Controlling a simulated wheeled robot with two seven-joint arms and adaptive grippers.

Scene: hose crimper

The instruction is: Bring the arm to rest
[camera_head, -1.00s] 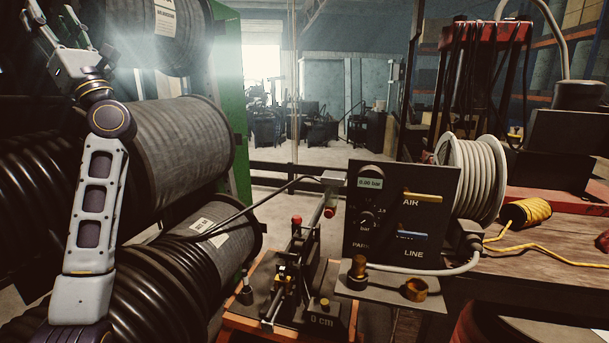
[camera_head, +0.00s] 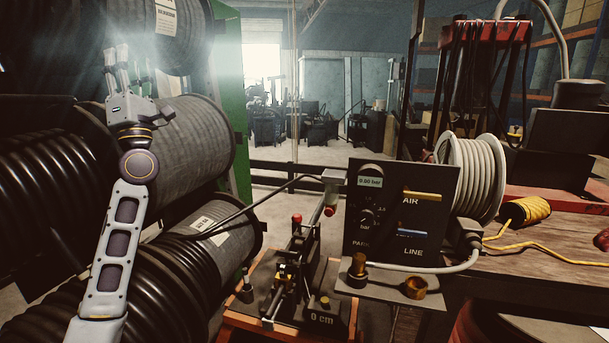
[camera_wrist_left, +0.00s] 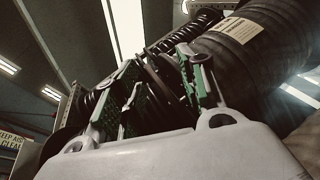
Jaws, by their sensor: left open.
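My left arm (camera_head: 120,230) comes up from the lower left in the head view. Its left gripper (camera_head: 118,62) points upward in front of the hose reels, with its fingers apart and nothing between them. The wrist view shows the same open gripper (camera_wrist_left: 150,95), with green pads on its fingers and reels behind it. The hose crimper (camera_head: 292,275) stands on an orange-edged base at the lower middle, well apart from the gripper. My right gripper is not in view.
Large hose reels (camera_head: 185,140) stand close behind my left arm. A black control panel (camera_head: 400,210) reading 0.00 bar stands right of centre. A white hose reel (camera_head: 475,178) and a yellow coil (camera_head: 526,211) sit on the wooden bench (camera_head: 560,245). Open floor lies beyond.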

